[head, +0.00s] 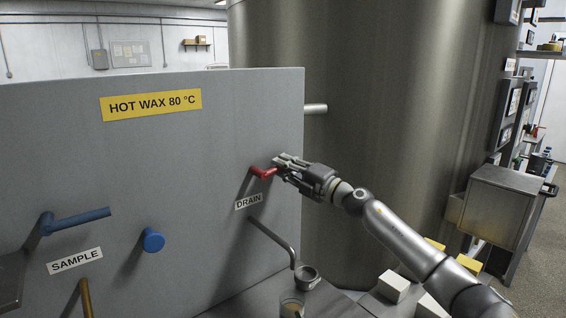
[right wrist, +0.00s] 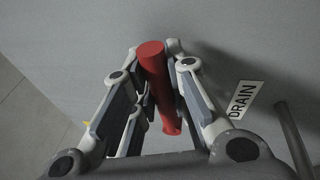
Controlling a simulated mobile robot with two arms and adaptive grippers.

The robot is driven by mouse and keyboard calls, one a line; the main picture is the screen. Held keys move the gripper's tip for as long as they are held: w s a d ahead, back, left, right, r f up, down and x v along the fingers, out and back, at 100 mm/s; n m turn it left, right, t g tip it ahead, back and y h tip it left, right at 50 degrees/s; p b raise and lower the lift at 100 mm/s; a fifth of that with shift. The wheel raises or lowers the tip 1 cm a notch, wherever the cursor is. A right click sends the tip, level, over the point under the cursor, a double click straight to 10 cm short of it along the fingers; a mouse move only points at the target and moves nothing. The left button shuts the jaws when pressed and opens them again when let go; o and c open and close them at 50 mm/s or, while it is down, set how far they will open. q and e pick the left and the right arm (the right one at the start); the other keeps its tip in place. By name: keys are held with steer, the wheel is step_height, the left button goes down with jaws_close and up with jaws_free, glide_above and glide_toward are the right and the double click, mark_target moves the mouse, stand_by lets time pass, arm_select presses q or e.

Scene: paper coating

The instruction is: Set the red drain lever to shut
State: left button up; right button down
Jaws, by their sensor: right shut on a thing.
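The red drain lever (head: 262,172) sticks out from the grey panel, above the DRAIN label (head: 248,201). My right gripper (head: 283,166) is at the lever's outer end, with its fingers around it. In the right wrist view the red lever (right wrist: 158,85) lies between the two fingers (right wrist: 160,90), and the DRAIN label (right wrist: 242,100) is to the right. The right gripper is shut on the lever. Part of the lever is hidden by the fingers in the head view. My left gripper is not in view.
A blue SAMPLE lever (head: 80,220) and a blue knob (head: 153,240) stick out of the panel (head: 190,150) at left. A drain pipe (head: 272,238) curves down over a small cup (head: 307,276). A large metal tank (head: 390,100) stands behind. White blocks (head: 393,286) lie below my right arm.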

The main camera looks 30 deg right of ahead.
steer(key=shift+f+m, duration=0.5)
steer(key=shift+m, duration=0.2)
steer(key=shift+f, duration=0.1)
steer(key=c, duration=1.4)
jaws_free()
steer(key=shift+d, duration=0.1)
steer(key=shift+v, duration=6)
